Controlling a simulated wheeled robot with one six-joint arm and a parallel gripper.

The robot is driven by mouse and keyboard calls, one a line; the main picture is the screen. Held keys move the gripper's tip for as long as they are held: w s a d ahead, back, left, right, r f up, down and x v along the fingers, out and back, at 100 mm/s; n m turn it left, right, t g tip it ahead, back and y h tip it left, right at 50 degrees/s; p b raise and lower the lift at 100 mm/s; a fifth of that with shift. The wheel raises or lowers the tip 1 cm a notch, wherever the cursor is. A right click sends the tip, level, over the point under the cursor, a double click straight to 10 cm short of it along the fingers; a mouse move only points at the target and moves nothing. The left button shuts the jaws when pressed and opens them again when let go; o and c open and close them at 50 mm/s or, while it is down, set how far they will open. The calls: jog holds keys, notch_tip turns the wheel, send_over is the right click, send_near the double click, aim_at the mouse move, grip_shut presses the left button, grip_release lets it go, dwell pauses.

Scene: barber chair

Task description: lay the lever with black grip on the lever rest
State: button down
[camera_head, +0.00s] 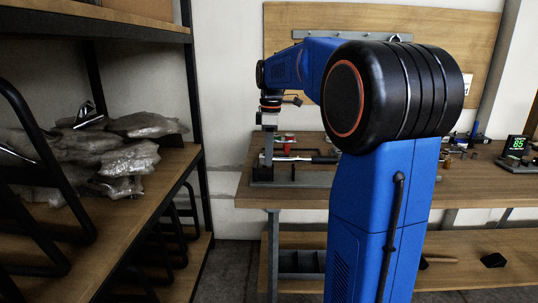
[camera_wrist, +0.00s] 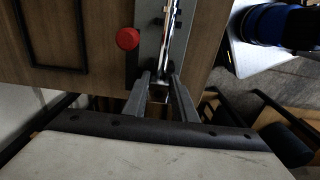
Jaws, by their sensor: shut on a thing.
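The lever shows in the head view as a bright metal bar (camera_head: 296,158) with a black grip (camera_head: 326,160) at its right end, roughly level low over the bench. My gripper (camera_head: 268,158) points down at its left end. In the wrist view my gripper (camera_wrist: 160,82) is shut on the lever, whose bright shaft (camera_wrist: 168,45) runs up the picture from between the fingers; its grip is not clear there. A red round knob (camera_wrist: 128,38) is beside the shaft, on the left. I cannot make out the lever rest for certain.
The wooden workbench (camera_head: 245,190) holds small parts (camera_head: 460,150) and a green display reading 85 (camera_head: 517,147) at right. A shelf with plastic-wrapped bags (camera_head: 125,160) stands at left. A dark frame (camera_wrist: 55,68) lies left in the wrist view.

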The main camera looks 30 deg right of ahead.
jog(key=shift+f, duration=0.55)
jog(key=c, duration=1.7)
grip_release()
jog(key=shift+f, duration=0.1)
notch_tip(320, 180, up, 13)
jog(key=shift+s+d+r, duration=0.1)
jog(key=shift+d+r, duration=0.05)
jog(key=shift+r, duration=0.05)
jog(key=s+a+f+m+t, duration=0.1)
jog(key=s+a+f+m, duration=0.2)
jog(key=s+a+f, duration=0.2)
jog(key=s+a+f+m+t, duration=0.2)
jog(key=s+a+f+m, duration=0.2)
jog(key=s+f, duration=0.8)
jog(key=s+a+f+m+t, duration=0.1)
jog(key=s+a+f+m, duration=0.3)
jog(key=s, duration=0.9)
jog(key=shift+a+f+t, duration=0.1)
jog(key=shift+a+f, duration=0.4)
jog(key=shift+f, duration=0.4)
jog(key=shift+a+f+t, duration=0.1)
jog(key=shift+a+f, duration=0.45)
jog(key=shift+f, duration=0.3)
jog(key=shift+a+f+t, duration=0.1)
jog(key=shift+a+f, duration=0.4)
jog(key=shift+f, duration=0.4)
